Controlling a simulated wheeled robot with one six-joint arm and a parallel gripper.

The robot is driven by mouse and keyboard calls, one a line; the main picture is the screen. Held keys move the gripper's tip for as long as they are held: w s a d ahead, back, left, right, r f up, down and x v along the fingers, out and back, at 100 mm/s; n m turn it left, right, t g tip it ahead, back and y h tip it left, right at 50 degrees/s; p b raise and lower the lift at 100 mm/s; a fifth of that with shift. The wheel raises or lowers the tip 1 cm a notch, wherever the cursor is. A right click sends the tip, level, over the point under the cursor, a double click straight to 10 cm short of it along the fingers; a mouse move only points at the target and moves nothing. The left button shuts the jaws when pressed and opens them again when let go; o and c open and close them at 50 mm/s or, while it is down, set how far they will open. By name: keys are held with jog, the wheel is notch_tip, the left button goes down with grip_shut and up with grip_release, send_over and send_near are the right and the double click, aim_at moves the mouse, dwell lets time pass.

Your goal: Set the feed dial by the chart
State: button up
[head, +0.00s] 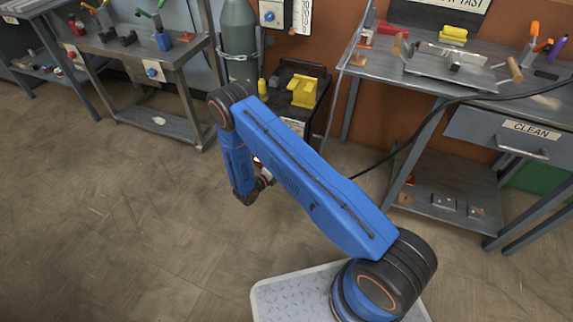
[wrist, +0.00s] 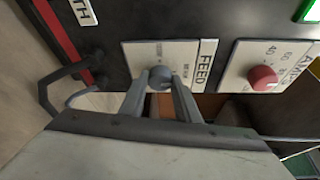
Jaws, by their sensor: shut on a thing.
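In the wrist view, the feed dial (wrist: 160,78) is a small round blue-grey knob on a white plate (wrist: 136,52) marked FEED, on a dark panel. My gripper (wrist: 159,84) has its two fingers on either side of the knob, shut on it. The small marks on the plate appear sideways and are too blurred to read; the fingers hide part of the plate. In the head view my blue arm hides the dial and most of the gripper. I cannot make out a readable setting chart in either view.
A red knob (wrist: 262,77) on a numbered plate marked AMPS sits right of the feed plate. A bent dark handle (wrist: 50,92) is at the left. In the head view, a workbench (head: 462,85) stands at right and a grey cylinder (head: 239,35) behind. Floor at left is clear.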

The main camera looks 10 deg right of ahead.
dwell(0.3)
jog(key=o, duration=1)
jog(key=shift+o, duration=0.2)
jog(key=shift+a, duration=0.15)
jog(key=v, duration=1.7)
jog(key=shift+a, duration=0.1)
jog(key=shift+r, duration=0.1)
